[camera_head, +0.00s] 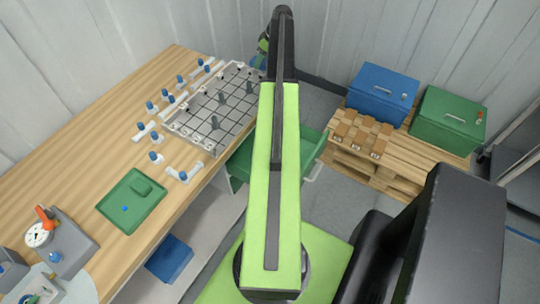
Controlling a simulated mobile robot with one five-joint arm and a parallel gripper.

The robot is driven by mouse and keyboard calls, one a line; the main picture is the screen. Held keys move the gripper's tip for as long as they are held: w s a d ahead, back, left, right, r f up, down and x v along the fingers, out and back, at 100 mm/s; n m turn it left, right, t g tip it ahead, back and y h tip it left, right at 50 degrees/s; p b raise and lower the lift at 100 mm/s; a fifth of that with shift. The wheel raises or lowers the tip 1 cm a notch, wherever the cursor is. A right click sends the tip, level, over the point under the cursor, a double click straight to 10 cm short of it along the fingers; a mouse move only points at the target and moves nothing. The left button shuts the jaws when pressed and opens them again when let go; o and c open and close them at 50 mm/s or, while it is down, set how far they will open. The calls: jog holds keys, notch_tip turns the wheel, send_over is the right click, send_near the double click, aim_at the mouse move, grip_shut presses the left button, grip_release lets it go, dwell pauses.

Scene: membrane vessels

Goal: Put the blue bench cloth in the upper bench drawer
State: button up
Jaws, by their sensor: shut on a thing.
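My gripper (262,48) is at the far end of my raised arm, beyond the far end of the bench, and mostly hidden behind the arm. It is shut on a small blue thing (258,62), which looks like the blue bench cloth; only a little of it shows. The upper bench drawer (313,146) is green and pulled out from under the bench's right side. My arm crosses in front of the drawer and hides much of its inside. The gripper is beyond the drawer and apart from it.
The wooden bench (75,150) carries a grid rack (215,110), several blue-capped fittings, a green tray (131,200) and a gauge (40,233). A blue bin (170,258) sits below. A pallet (380,165) with blue (382,92) and green (447,120) boxes stands right.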

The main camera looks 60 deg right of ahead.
jog(key=shift+s+a, duration=0.1)
jog(key=shift+a, duration=0.25)
jog(key=s+a+f+b, duration=0.6)
jog(key=s+a, duration=0.4)
jog(key=s, duration=0.2)
jog(key=s+a+f+b, duration=0.6)
jog(key=s+a, duration=0.3)
jog(key=s, duration=0.4)
notch_tip(320, 180, down, 7)
jog(key=b, duration=0.7)
jog(key=shift+m, duration=0.3)
jog(key=w+f+b, duration=0.2)
jog(key=w, duration=0.1)
jog(key=w+d+f+b, duration=0.1)
jog(key=w+f+b, duration=0.1)
jog(key=w, duration=0.2)
jog(key=w+f+b, duration=0.3)
jog(key=shift+w+d, duration=0.15)
jog(key=shift+w, duration=0.3)
notch_tip(320, 180, down, 4)
jog(key=b, duration=0.4)
jog(key=shift+f, duration=0.2)
jog(key=shift+r, duration=0.25)
